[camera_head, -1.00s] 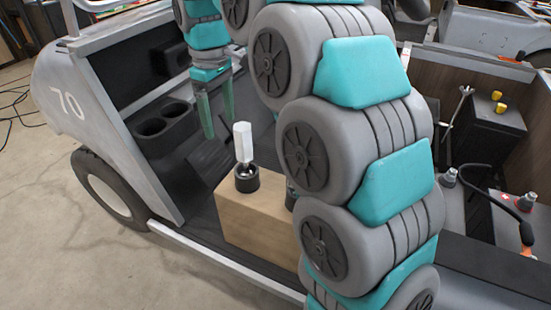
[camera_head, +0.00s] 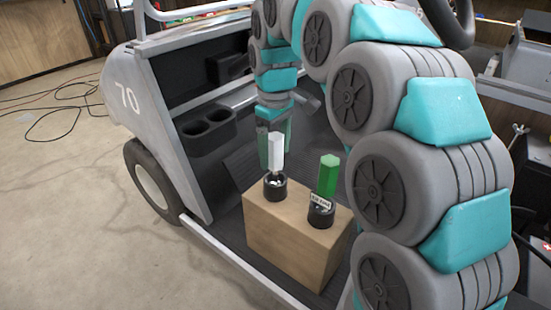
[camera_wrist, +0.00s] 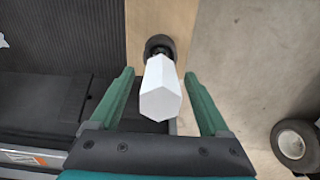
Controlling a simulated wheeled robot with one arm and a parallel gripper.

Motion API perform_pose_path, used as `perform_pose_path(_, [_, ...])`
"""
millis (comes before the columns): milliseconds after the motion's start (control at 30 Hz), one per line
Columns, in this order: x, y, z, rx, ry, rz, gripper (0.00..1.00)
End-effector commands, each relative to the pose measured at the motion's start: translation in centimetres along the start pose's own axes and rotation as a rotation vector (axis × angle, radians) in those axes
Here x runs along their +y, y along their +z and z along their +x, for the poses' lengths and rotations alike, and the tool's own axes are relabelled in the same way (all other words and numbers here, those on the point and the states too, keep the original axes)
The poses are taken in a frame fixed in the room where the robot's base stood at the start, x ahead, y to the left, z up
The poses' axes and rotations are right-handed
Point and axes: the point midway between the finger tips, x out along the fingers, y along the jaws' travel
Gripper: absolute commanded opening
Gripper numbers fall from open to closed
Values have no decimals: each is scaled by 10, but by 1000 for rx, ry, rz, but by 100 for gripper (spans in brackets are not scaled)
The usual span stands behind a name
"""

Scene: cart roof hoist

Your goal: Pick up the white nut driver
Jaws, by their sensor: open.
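The white nut driver (camera_head: 276,152) stands upright, handle up, in a small black round holder (camera_head: 275,188) on a wooden box (camera_head: 290,238). In the wrist view the white handle (camera_wrist: 160,88) shows end-on between the two green fingers of my gripper (camera_wrist: 158,90), with a gap on each side. My gripper (camera_head: 275,148) is open and empty. In the head view its fingers are around or just behind the handle's top; the depth is hard to tell. The driver's lower end is hidden in the holder.
A green driver (camera_head: 327,175) stands in a second black holder (camera_head: 321,212) just right of the white one, on the same box. The cart's dashboard with two cup holders (camera_head: 207,126) is to the left. Open concrete floor (camera_head: 60,200) lies outside the cart.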

Motion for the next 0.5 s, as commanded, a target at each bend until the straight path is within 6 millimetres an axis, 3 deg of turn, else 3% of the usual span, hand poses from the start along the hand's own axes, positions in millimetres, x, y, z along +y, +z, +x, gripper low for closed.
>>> perform_pose_path(200, [-1, 1, 29, -4, -2, -2, 80])
perform_pose_path(433, [0, 1, 32, -2, -1, -1, 80])
perform_pose_path(500, [0, 1, 32, -2, -1, -1, 74])
